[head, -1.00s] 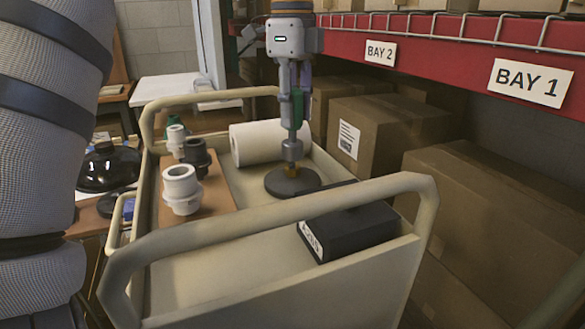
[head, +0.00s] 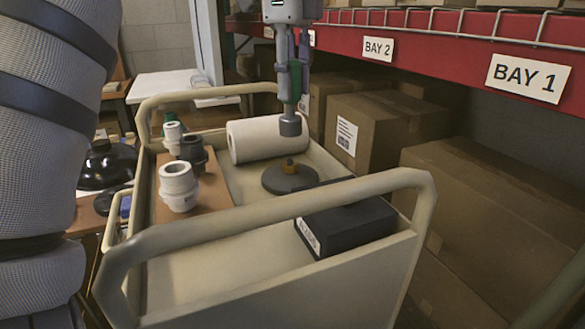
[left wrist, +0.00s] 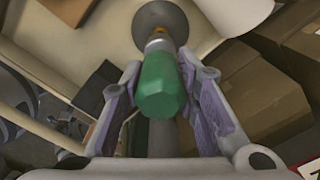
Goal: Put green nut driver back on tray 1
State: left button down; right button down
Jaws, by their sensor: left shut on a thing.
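My left gripper (head: 293,88) is shut on the green nut driver (head: 290,124), which hangs upright with its grey socket end down. The driver's green handle (left wrist: 160,85) sits between the fingers in the left wrist view. The socket is above and apart from a round grey base (head: 298,182) with a brass nut (head: 289,166) at its centre. The base stands on the beige cart top (head: 235,225); in the left wrist view it is beyond the driver (left wrist: 172,20). No label reading tray 1 is legible. My right gripper is not in view.
A brown board (head: 212,194) on the cart's left bears white and grey fittings (head: 179,187). A white roll (head: 254,139) lies behind the base. A black labelled box (head: 347,228) sits front right. Raised handle rails (head: 270,213) cross the cart ends. Cartons (head: 375,130) stand right.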

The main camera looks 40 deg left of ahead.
pick_arm(q)
jog(key=d, duration=0.9)
jog(key=f, duration=0.6)
jog(key=s+f, duration=0.1)
jog(key=f, duration=0.2)
jog(key=shift+d+f, duration=0.15)
jog(key=shift+f, duration=0.25)
jog(key=shift+f, duration=0.1)
jog(key=c, duration=1.5)
grip_release()
jog(key=shift+f, duration=0.1)
notch_tip(320, 180, up, 12)
jog(key=shift+r+b, duration=0.2)
jog(key=shift+b, duration=0.1)
